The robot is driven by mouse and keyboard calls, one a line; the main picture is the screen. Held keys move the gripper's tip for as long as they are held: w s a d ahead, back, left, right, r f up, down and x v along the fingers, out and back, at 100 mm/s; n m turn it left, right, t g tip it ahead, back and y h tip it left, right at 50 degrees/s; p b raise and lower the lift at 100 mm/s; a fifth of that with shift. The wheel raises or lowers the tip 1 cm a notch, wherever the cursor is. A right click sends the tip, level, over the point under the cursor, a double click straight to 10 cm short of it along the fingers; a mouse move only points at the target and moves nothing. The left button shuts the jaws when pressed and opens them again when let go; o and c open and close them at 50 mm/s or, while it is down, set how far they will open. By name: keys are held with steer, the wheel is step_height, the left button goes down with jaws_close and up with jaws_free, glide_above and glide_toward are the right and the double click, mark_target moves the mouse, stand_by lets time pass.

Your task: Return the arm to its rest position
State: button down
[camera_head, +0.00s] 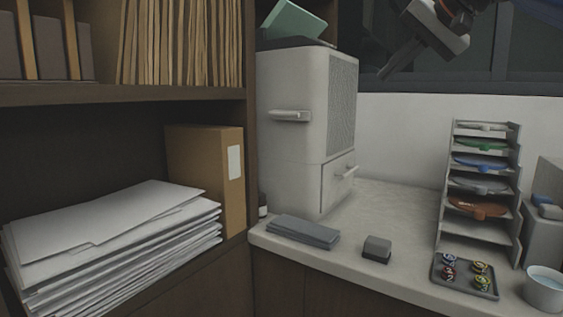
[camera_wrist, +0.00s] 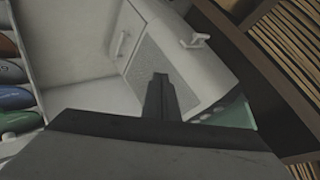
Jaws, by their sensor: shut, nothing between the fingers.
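My gripper (camera_head: 386,72) hangs at the top right of the head view, in front of the dark window and above the counter. In the wrist view its fingers (camera_wrist: 160,82) are together with nothing between them. The mounting press, a tall white cabinet (camera_head: 303,105) with a handle and a lower drawer, stands left of the gripper, apart from it. It also shows in the wrist view (camera_wrist: 185,60), tilted, beyond the fingers. Most of my arm is out of the head view.
A rack (camera_head: 516,190) of coloured discs stands on the right of the white counter (camera_head: 385,200). A small tray (camera_head: 465,293), a white cup (camera_head: 545,288), a grey block (camera_head: 377,248) and a flat grey pad (camera_head: 303,231) lie near the front edge. Shelves (camera_head: 120,93) with papers fill the left.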

steer(key=s+d+f+n+g+h, duration=0.1)
steer(key=s+f, duration=0.8)
steer(key=f, duration=0.9)
steer(key=s+d+f+n+g+h, duration=0.2)
steer(key=s+f, duration=0.7)
steer(key=f, duration=0.9)
steer(key=s+d+f+n+g+h, duration=0.1)
steer(key=s+f, duration=0.8)
steer(key=f, duration=0.9)
steer(key=shift+d+g+h, duration=0.3)
steer(key=shift+d+h, duration=0.05)
steer(key=shift+h, duration=0.25)
steer(key=shift+r, duration=0.1)
